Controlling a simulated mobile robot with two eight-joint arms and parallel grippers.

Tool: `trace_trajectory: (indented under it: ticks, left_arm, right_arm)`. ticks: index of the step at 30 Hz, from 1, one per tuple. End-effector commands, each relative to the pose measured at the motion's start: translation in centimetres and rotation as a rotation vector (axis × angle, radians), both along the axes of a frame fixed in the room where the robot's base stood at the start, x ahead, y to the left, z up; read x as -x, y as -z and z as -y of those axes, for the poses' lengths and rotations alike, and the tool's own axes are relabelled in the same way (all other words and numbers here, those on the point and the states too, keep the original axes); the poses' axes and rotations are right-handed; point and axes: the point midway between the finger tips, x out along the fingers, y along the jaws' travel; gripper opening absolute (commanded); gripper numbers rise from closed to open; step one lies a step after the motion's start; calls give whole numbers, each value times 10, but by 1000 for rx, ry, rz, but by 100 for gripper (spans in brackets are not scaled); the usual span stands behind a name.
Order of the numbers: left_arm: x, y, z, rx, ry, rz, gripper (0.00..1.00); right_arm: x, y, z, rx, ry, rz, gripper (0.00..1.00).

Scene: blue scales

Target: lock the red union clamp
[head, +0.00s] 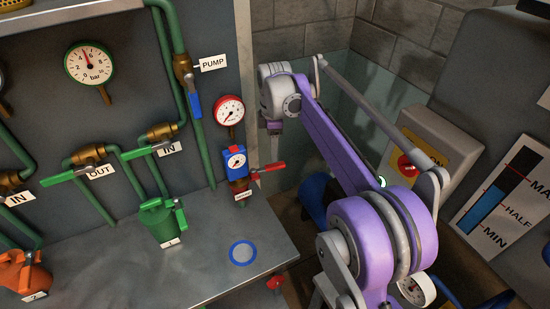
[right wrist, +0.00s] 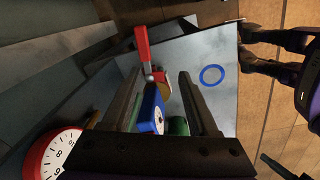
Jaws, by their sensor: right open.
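The likely clamp is a blue fitting (head: 236,163) with a round white dial and a red lever (head: 268,168), on the panel's right side. The lever sticks out to the right in the head view. In the right wrist view the red lever (right wrist: 143,48) and the blue body (right wrist: 152,108) show ahead of the gripper. My right gripper (head: 275,127) hangs above and right of the fitting in the head view. In the right wrist view its fingers (right wrist: 162,72) are apart, with the fitting seen between them; contact cannot be told. My left gripper is not in view.
A red-rimmed gauge (head: 229,111) sits just above the fitting. A blue valve handle (head: 195,105) hangs left of it. The steel bench (head: 205,265) bears a green canister (head: 162,222) and a blue ring (head: 243,253). A red knob (head: 275,282) is at its front edge.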

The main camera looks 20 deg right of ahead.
Motion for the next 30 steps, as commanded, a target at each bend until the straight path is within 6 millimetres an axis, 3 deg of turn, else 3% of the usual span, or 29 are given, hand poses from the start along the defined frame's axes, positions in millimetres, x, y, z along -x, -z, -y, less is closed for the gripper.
trace_trajectory:
  ticks: [1, 3, 11, 24, 30]
  left_arm:
    - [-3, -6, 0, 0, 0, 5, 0]
    - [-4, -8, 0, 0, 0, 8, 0]
    - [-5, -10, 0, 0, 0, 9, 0]
    - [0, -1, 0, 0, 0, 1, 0]
    - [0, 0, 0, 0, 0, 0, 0]
  right_arm:
    - [-15, -3, 7, 0, -54, -15, 60]
    - [-26, -3, 15, -1, -121, -38, 60]
    - [-39, 6, 24, -6, -221, -69, 60]
    - [-38, 82, 23, -6, -220, -68, 60]
    - [-39, 104, 23, -6, -219, -68, 60]
